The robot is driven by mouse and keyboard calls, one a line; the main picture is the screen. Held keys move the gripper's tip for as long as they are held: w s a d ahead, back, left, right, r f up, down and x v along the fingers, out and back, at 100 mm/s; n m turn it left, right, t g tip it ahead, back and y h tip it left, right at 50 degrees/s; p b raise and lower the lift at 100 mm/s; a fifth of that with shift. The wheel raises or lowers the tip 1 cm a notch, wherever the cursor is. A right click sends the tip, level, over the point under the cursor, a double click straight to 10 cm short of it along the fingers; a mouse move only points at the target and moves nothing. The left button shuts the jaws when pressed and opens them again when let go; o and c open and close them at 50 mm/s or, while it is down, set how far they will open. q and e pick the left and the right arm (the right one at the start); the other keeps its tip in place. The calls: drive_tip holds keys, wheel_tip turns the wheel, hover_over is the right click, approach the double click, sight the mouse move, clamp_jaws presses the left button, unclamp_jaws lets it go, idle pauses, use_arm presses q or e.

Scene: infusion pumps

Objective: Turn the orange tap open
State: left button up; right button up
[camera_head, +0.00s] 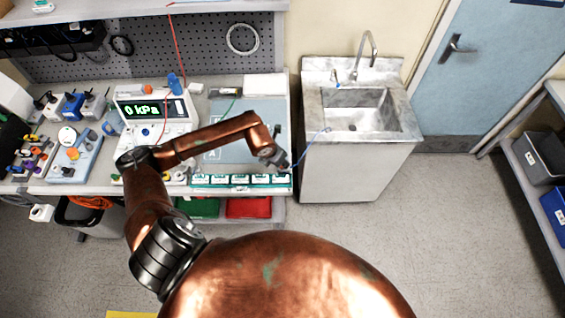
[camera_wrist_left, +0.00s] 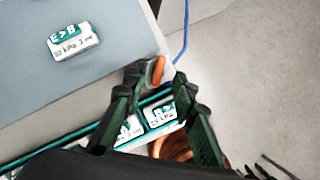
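A small orange piece (camera_wrist_left: 155,71), which looks like the orange tap, shows in the left wrist view at the bench corner. It lies beside the left-hand fingertip, on the side facing the other finger; I cannot tell whether they touch. My left gripper (camera_wrist_left: 163,84) is open, its two dark fingers apart with white labels showing between them. In the head view my left gripper (camera_head: 279,161) is over the bench's front right corner, and I cannot make out the tap there. My right gripper is not in view.
A blue tube (camera_head: 309,148) runs from the corner toward the sink (camera_head: 360,115). Several labelled blocks (camera_head: 240,180) line the bench's front edge. A pressure display (camera_head: 150,109) stands left of a grey-blue panel (camera_head: 222,150). Open floor (camera_head: 460,220) lies at the right.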

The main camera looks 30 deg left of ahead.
use_arm(q)
drive_tip(key=v, duration=0.9)
drive_tip(key=shift+s+r, duration=0.2)
drive_tip(key=shift+r, duration=0.2)
